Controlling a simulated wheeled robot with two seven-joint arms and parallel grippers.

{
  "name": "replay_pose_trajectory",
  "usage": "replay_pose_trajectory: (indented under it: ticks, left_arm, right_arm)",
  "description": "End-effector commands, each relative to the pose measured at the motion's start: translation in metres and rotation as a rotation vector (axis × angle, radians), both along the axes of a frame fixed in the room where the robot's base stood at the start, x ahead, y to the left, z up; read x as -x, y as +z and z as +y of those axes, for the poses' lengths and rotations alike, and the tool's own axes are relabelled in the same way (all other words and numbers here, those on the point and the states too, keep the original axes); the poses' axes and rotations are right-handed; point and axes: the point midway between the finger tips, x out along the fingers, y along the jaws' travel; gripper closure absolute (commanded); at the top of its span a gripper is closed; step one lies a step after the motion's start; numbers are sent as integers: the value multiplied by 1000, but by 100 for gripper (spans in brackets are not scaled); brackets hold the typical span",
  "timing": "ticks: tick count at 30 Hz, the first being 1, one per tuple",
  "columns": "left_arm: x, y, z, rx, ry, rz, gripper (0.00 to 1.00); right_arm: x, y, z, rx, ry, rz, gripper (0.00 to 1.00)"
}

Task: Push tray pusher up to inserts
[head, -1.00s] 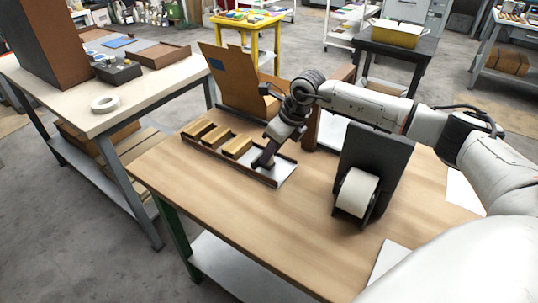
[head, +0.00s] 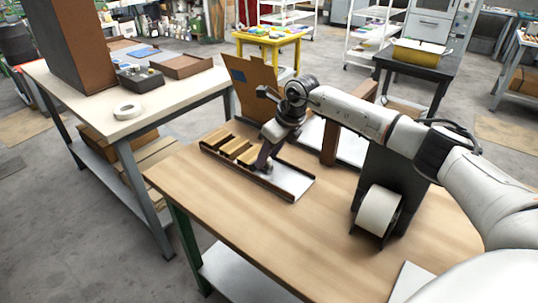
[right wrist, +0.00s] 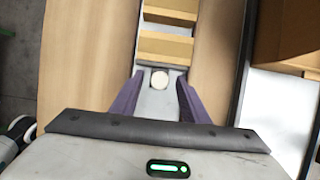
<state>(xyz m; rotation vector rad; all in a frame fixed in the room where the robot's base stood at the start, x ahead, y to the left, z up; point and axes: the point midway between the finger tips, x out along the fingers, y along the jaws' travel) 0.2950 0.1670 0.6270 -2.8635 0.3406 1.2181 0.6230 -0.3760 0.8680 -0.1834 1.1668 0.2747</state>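A long shallow tray (head: 295,187) lies on the wooden table, with several wooden block inserts (head: 234,147) in its left part. The inserts also show in the right wrist view (right wrist: 166,47). The tray pusher (right wrist: 160,79), with a pale round knob, stands in the tray close to the nearest insert; I cannot tell whether they touch. My right gripper (head: 264,165) is down in the tray behind that insert. In the right wrist view its purple fingers (right wrist: 160,82) are apart, one on each side of the knob, with gaps visible. My left gripper is not in view.
A dark stand with a white roller (head: 379,210) stands on the table right of the tray. A cardboard piece (head: 252,88) and a brown post (head: 329,143) rise behind it. A white-topped table (head: 90,110) stands left.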

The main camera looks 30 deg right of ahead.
Motion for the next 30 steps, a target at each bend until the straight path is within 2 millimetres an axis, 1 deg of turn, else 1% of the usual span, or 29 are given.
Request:
replay_pose_trajectory:
  ticks: [4,7,11,15,18,21,25,30]
  left_arm:
    - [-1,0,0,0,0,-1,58]
    - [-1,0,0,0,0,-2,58]
    - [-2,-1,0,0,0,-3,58]
    - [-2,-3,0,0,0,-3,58]
    - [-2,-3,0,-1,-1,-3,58]
    - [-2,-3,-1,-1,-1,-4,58]
    - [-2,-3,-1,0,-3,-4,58]
    - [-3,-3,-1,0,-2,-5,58]
  right_arm:
    - [1,2,0,0,1,0,58]
    - [4,10,-2,2,-1,-1,58]
    - [12,32,-5,1,-1,-5,58]
    - [22,58,-8,2,-1,-4,58]
    - [29,74,-10,1,-1,-3,58]
    - [33,86,-11,1,1,-2,58]
    - [37,94,-12,1,0,0,58]
    - [38,95,-12,0,0,0,58]
